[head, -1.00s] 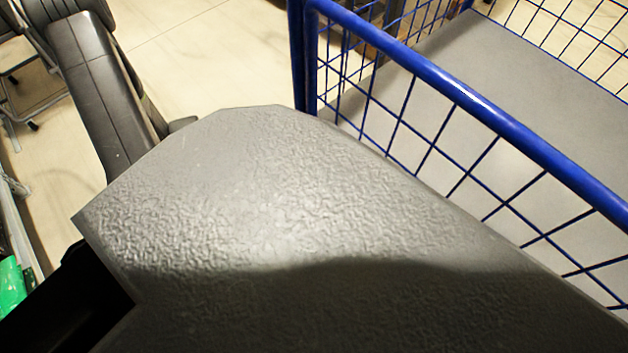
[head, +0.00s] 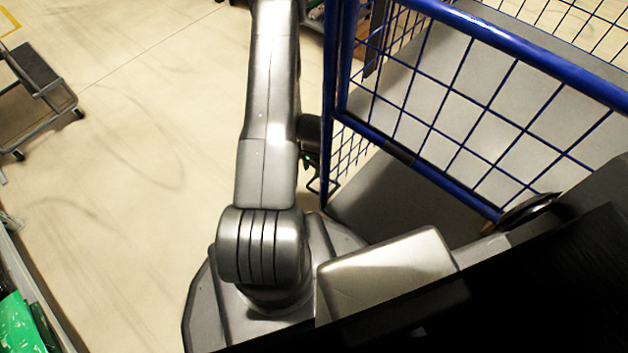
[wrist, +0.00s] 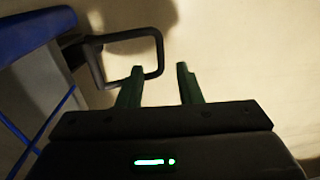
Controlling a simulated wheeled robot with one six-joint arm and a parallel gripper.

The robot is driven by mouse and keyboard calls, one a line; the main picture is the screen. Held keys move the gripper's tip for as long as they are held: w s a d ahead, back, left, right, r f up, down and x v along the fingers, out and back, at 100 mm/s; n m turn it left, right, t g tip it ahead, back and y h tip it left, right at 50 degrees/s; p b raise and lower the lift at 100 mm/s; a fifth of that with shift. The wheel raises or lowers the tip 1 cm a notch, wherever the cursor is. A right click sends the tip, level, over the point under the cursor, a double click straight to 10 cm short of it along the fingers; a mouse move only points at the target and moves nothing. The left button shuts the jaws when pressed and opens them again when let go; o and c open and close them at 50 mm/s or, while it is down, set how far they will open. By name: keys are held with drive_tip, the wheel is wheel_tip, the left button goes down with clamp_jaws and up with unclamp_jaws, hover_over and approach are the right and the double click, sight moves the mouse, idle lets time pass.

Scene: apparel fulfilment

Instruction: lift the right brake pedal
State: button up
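The brake pedal is a dark loop-shaped bar (wrist: 161,55) sticking out from the lower corner of the blue cart, in the wrist view. In the head view a small dark loop (head: 328,187) shows low at the cart's near left corner. My gripper (wrist: 159,68) is open, with two dark green fingers and nothing held. In the picture the left finger overlaps the loop's lower bar and the loop's outer end lies between the fingertips. I cannot tell whether they touch. In the head view my arm hides most of the gripper.
The blue wire-sided cart (head: 480,112) with a grey deck stands at right, close to my arm. A grey trolley (head: 38,75) stands at far left, and a green item (head: 17,325) is at lower left. The pale floor (head: 130,150) between them is clear.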

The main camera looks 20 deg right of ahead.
sight(312, 180)
wheel_tip(312, 180, down, 6)
drive_tip(key=shift+w+b, duration=0.15)
drive_tip(key=shift+b, duration=0.85)
drive_tip(key=shift+a, duration=0.1)
drive_tip(key=shift+c, duration=0.4)
clamp_jaws()
